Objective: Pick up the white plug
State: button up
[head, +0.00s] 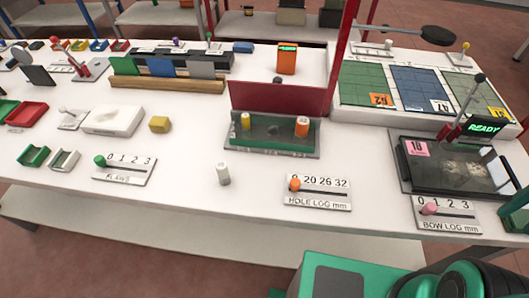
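The white plug (223,174) is a small pale cylinder standing upright near the front edge of the white table (180,205), left of the middle in the head view. Nothing touches it and it is in full sight. My gripper's fingers are not in view. Only green and black parts of my own body show at the bottom right, well to the right of the plug.
The hole log scale (318,192) with an orange knob is right of the plug, the flaws scale (125,169) is left. Bare table surrounds the plug.

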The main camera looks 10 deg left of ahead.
aim_at(220, 166)
jog(key=z, duration=0.2)
jog(key=k, duration=2.05)
jog(key=u, duration=0.5)
jog(key=i, duration=1.5)
jog(key=z, duration=0.05)
